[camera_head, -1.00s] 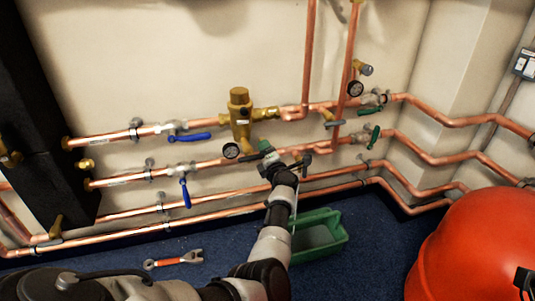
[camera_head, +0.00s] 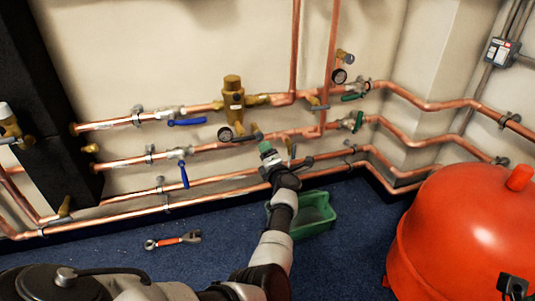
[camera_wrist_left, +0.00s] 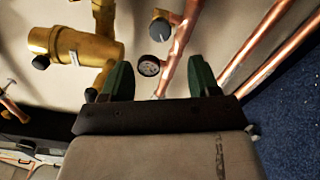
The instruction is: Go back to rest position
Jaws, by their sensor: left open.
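My left gripper (camera_head: 274,157) reaches in from the bottom of the head view and is in front of the copper pipes, near the brass valve (camera_head: 233,97). In the left wrist view its two green fingers (camera_wrist_left: 161,82) are spread apart with nothing between them. Beyond the fingers are a round gauge (camera_wrist_left: 148,66), a copper pipe (camera_wrist_left: 181,42) and brass fittings (camera_wrist_left: 72,48). I cannot tell from the views whether the gripper touches a pipe. My right gripper is not in view.
A green bin (camera_head: 315,214) stands on the blue floor just right of my left arm. A red-handled wrench (camera_head: 173,240) lies on the floor at left. A large red tank (camera_head: 455,235) fills the lower right. Blue-handled valves (camera_head: 187,122) stick out from the pipes.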

